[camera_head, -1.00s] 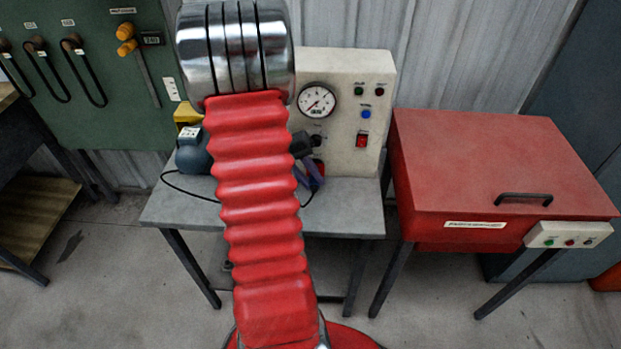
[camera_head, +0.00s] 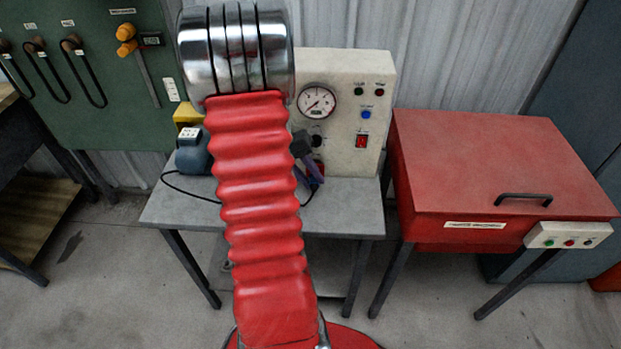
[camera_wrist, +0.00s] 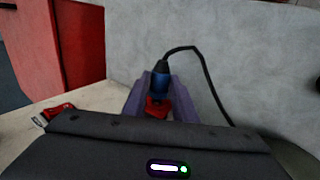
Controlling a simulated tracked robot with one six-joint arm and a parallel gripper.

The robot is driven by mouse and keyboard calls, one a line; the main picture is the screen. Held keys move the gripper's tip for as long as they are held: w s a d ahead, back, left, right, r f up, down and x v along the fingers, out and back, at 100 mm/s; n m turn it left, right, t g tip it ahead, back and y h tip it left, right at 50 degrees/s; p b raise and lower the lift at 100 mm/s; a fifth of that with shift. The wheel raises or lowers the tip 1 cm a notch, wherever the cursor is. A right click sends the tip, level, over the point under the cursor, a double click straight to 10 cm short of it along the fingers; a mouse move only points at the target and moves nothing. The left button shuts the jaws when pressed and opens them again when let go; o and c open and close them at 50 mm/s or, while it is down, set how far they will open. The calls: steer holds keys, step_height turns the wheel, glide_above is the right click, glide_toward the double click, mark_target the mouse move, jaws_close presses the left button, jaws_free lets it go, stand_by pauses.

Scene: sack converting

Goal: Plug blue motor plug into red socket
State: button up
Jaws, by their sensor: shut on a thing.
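My gripper's purple fingers (camera_head: 313,178) are at the front of the cream control box, low on its panel, partly hidden by my arm in the head view. In the wrist view, my gripper (camera_wrist: 153,92) is shut on the blue plug (camera_wrist: 159,80), with one finger on each side. A black cable runs from the plug's back end. The red socket (camera_wrist: 157,107) is directly in front of the plug's front end; they look touching or nearly so, and I cannot tell how deep the plug sits. In the head view, the red socket (camera_head: 319,166) shows only partly beside the fingers.
The cream control box (camera_head: 345,75) has a gauge (camera_head: 317,102), a blue button and a red rocker switch (camera_head: 361,141). It stands on a grey table (camera_head: 345,208) with a dark blue-grey motor (camera_head: 192,155). A red cabinet (camera_head: 490,165) stands to the right.

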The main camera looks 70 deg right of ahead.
steer(key=shift+w+d, duration=0.15)
steer(key=shift+d, duration=0.55)
stand_by(0.4)
steer(key=o, duration=1.1)
steer(key=v, duration=1.3)
steer(key=shift+w+r, duration=0.25)
